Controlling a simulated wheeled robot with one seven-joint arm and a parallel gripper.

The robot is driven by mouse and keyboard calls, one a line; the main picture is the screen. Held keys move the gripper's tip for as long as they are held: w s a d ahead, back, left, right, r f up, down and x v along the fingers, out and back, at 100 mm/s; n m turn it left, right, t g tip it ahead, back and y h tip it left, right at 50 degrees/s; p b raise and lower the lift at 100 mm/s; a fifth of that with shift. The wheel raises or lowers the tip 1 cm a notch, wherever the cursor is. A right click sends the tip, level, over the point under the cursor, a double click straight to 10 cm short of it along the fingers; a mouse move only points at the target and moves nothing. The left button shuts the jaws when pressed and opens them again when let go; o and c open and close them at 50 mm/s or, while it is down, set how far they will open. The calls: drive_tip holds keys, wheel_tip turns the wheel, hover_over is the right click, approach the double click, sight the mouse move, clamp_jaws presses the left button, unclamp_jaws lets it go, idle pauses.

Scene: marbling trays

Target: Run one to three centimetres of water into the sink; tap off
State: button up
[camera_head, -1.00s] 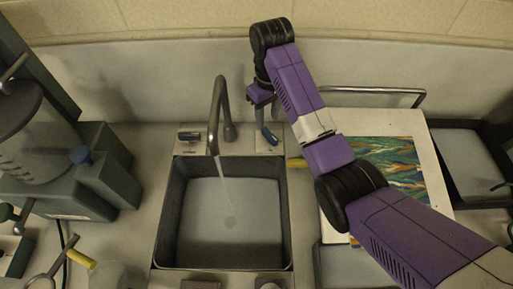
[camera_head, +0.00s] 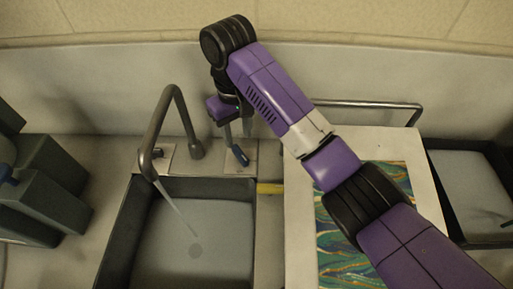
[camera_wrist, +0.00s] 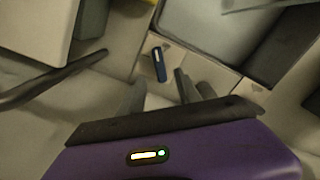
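The sink (camera_head: 122,226) is a dark-walled basin at the lower left of the head view. A thin stream of water (camera_head: 177,210) falls from the spout of the curved metal tap (camera_head: 153,128) onto its pale grey inside, leaving a darker round spot. I cannot tell the water's depth. The tap's blue-tipped lever (camera_head: 239,154) stands on a plate right of the tap; it also shows in the wrist view (camera_wrist: 159,64). My gripper (camera_head: 236,124) is just above and behind the lever. Its fingers (camera_wrist: 168,92) look apart and empty, with the lever beyond them.
A pale board (camera_head: 297,215) with a marbled sheet (camera_head: 338,245) lies right of the sink under my arm. A metal rail (camera_head: 365,104) runs behind it. A dark tray (camera_head: 474,190) is at the right. Dark green equipment (camera_head: 40,185) stands at the left.

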sight(240, 152)
drive_tip(key=shift+f, duration=0.35)
wheel_tip(240, 152, down, 2)
drive_tip(key=shift+f+b, duration=0.25)
drive_tip(key=shift+b, duration=0.8)
drive_tip(key=shift+f+p, duration=0.4)
drive_tip(key=shift+f, duration=1.95)
drive_tip(key=shift+c, duration=0.4)
clamp_jaws()
